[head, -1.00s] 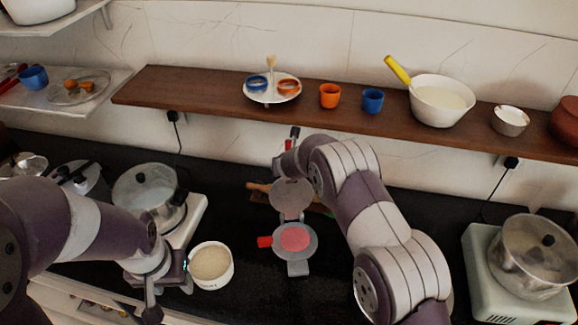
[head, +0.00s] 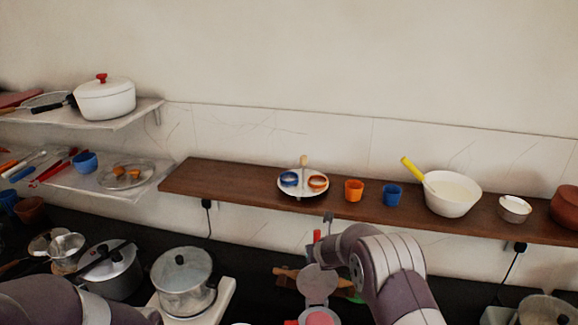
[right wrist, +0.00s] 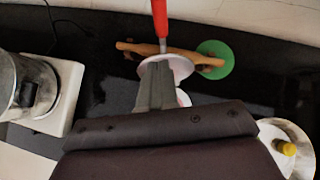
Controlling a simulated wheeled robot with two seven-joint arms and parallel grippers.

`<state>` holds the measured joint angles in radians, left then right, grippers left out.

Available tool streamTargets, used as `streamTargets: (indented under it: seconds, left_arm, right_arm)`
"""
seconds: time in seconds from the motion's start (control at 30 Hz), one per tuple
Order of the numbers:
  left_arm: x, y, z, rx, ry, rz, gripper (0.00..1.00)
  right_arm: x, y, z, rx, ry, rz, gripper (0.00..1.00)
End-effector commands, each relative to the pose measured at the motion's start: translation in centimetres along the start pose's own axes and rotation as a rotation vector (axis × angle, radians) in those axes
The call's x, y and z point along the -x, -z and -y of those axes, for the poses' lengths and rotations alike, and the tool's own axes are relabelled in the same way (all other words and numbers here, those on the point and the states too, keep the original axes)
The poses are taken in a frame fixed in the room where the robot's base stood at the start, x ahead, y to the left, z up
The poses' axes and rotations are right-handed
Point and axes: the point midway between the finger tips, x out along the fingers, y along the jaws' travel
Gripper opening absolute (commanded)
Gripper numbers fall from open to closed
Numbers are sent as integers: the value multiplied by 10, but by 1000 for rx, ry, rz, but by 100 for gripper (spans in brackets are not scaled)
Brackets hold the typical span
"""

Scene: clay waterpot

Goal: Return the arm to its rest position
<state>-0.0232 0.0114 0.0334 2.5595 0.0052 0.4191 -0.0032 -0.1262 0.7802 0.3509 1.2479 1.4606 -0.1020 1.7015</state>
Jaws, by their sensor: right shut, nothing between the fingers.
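My right arm (head: 385,265) comes in from the lower right of the head view and bends over the counter beside the press. Its gripper is hard to make out there. In the right wrist view, my right gripper (right wrist: 155,92) is shut and empty, in front of a pale disc (right wrist: 168,68) with a red handle (right wrist: 160,22). I cannot tell whether the fingers touch the disc. In the head view, the press stands open with its grey lid (head: 320,280) raised; its pink-topped base (head: 320,318) is cut off below. My left arm (head: 45,302) shows at the lower left; its gripper is out of frame.
A wooden shelf (head: 240,190) holds a plate with rings (head: 303,190), an orange cup (head: 354,190), a blue cup (head: 392,195) and a white bowl (head: 452,208). A pot (head: 182,285) stands left of the press. Wooden tools and a green disc (right wrist: 215,60) lie behind it.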

Motion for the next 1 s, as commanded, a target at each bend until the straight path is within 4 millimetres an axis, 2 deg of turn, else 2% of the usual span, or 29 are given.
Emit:
streamTargets:
  seconds: [0.07,0.13,0.17,0.2,0.27,0.3,0.37,0.4,0.5,0.6,0.63,0.77,1.0]
  left_arm:
    - [0,0,0,0,0,0,51]
    - [0,0,0,0,0,0,51]
    - [0,0,0,0,0,0,51]
    - [-4,-1,0,0,0,0,51]
    - [-12,-2,0,0,0,0,51]
    - [-18,-2,0,0,0,0,51]
    - [-26,-3,0,0,0,0,51]
    - [-32,-4,0,0,0,0,51]
    - [-45,-6,0,0,0,0,51]
    - [-58,-7,0,0,0,0,51]
    - [-60,-7,0,0,0,0,51]
    - [-64,-8,0,0,0,0,51]
    - [-62,-8,0,0,0,0,51]
  right_arm:
    - [0,5,-8,203,-35,-7,0]
    - [3,42,-19,578,-119,-67,0]
    - [11,58,-24,779,-173,-87,0]
    - [27,81,-29,1068,-259,-103,0]
    - [61,120,-31,1518,-418,-103,0]
    - [88,144,-28,1794,-531,-87,0]
    - [130,181,-20,2153,-701,-44,0]
    - [158,204,-12,2355,-811,-9,0]
    - [219,254,10,2725,-1041,76,0]
    - [261,286,29,2898,-1126,92,0]
    - [267,289,32,2917,-1111,87,0]
    - [273,278,36,2938,-1006,74,0]
    - [274,276,37,2932,-1004,72,0]
